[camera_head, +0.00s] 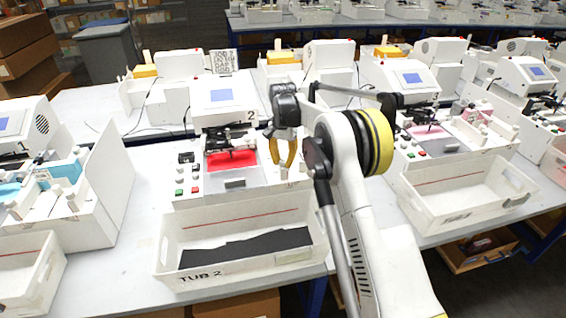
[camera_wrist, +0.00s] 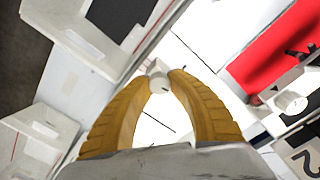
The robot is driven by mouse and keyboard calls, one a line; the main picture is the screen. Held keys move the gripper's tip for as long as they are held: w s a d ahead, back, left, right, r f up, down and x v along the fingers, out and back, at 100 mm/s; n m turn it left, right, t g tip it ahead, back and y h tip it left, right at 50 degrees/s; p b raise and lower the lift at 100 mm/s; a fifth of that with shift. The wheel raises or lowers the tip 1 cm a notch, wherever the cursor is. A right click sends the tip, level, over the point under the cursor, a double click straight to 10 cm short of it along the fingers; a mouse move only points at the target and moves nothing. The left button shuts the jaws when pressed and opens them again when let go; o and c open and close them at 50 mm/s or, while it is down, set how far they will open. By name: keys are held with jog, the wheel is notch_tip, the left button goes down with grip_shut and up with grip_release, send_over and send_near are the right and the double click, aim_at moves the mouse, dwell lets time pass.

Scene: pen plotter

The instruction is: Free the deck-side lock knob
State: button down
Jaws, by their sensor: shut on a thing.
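My gripper (camera_head: 285,165), with its yellow fingers pointing down, is at the right side of plotter 2 (camera_head: 222,95). In the wrist view my gripper (camera_wrist: 163,77) has both curved fingertips against a small white knob (camera_wrist: 158,84). This looks like the deck-side lock knob, with a small dark mark on its face. The fingers are shut on it, one on each side. In the head view the knob is hard to make out behind the fingers. The red sheet (camera_head: 231,159) lies on the deck left of my gripper, and it also shows in the wrist view (camera_wrist: 262,65).
Another white knob (camera_wrist: 291,103) sits beside the red sheet. A white tub marked TUB 2 (camera_head: 240,270), with dark material inside, stands in front of the plotter. Red and green buttons (camera_head: 187,191) are at the deck's left. Plotter 3 (camera_head: 402,80) stands to the right.

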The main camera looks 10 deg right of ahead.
jog(key=n, duration=0.4)
jog(key=shift+n, duration=0.3)
jog(key=n, duration=0.3)
jog(key=shift+n, duration=0.3)
jog(key=n, duration=0.3)
jog(key=shift+n+b, duration=0.3)
jog(key=shift+n, duration=1.7)
jog(key=c, duration=1.2)
grip_release()
jog(key=shift+o, duration=0.2)
